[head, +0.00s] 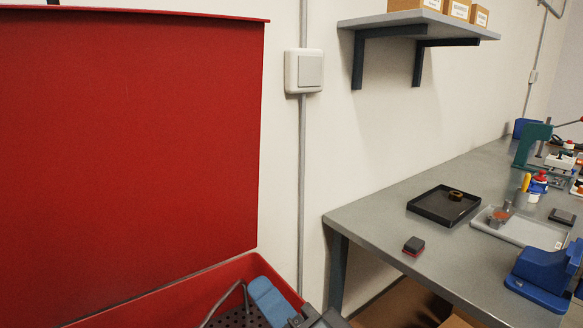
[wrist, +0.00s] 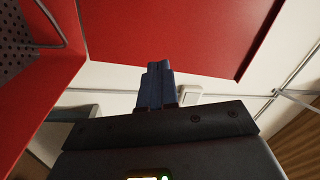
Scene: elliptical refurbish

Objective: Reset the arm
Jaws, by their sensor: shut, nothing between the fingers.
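My gripper (wrist: 154,72) shows in the wrist view with its two dark blue fingers pressed together and nothing between them. It points toward a red panel (wrist: 180,35) and is in the open, touching nothing that I can see. In the head view, a dark grey part at the bottom edge, beside the red box, may be part of my arm, but I cannot tell. The rest of the arm is out of view there.
A red box (head: 170,303) with a raised red lid (head: 130,140) stands at the left, holding a blue item (head: 270,302). A grey workbench (head: 375,222) at the right carries a black tray (head: 420,208) and several tools. A wall shelf (head: 420,22) hangs above.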

